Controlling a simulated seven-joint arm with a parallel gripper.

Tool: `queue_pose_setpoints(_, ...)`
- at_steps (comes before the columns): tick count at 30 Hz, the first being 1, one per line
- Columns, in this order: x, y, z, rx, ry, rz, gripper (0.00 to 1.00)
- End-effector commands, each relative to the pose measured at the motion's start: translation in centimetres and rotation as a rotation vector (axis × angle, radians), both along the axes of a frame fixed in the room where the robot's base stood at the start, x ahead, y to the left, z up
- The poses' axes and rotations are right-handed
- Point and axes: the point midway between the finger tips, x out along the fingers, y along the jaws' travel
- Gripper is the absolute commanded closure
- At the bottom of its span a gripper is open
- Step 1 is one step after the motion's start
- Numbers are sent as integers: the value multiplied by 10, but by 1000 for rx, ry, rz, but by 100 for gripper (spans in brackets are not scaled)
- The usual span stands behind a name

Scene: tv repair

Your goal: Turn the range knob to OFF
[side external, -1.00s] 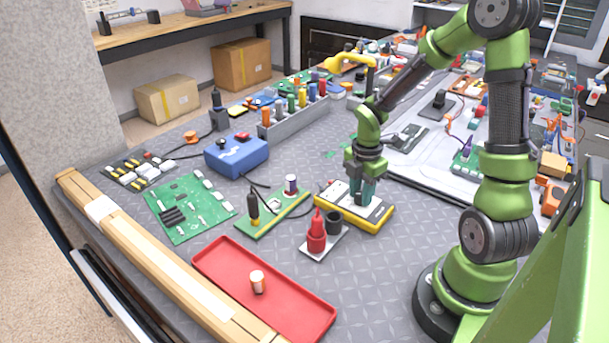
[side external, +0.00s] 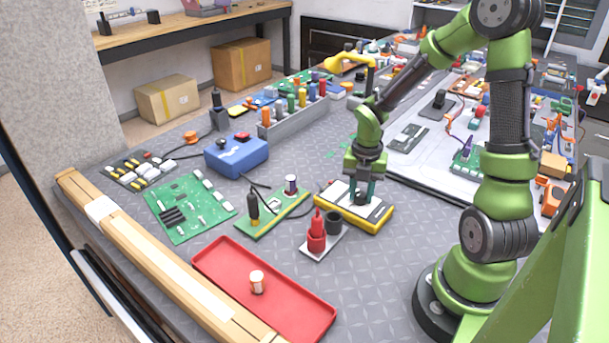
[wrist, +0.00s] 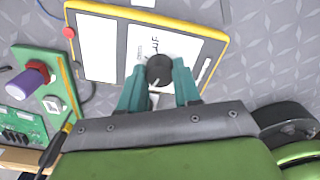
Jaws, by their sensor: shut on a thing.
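The yellow-edged meter (side external: 374,217) lies flat on the table below my gripper (side external: 362,199). In the wrist view the meter (wrist: 103,50) shows its pale face, and the black range knob (wrist: 159,70) stands on it with a light pointer mark near its lower edge. Small lettering lies above the knob, partly legible at best. In the wrist view my gripper (wrist: 160,88) has its two teal fingers on either side of the knob, shut on it.
A red and a black socket stand on a small plate (side external: 324,244) in front of the meter. A green board (side external: 272,213) with upright parts lies to its left. A red tray (side external: 264,290) holding a small white-and-orange cylinder (side external: 257,281) is nearer the front.

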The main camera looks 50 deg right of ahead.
Motion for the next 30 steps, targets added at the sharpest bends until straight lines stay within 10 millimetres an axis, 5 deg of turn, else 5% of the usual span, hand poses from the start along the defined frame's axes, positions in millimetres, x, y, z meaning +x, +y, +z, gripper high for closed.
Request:
queue_pose_setpoints(14, 1, -1, 0, -2, -3, 15, 98)
queue_pose_setpoints(15, 1, -1, 0, -1, -3, 15, 62)
queue_pose_setpoints(19, 1, 0, 0, -1, -2, 14, 42)
queue_pose_setpoints(30, 1, -1, 5, -3, -3, 13, 42)
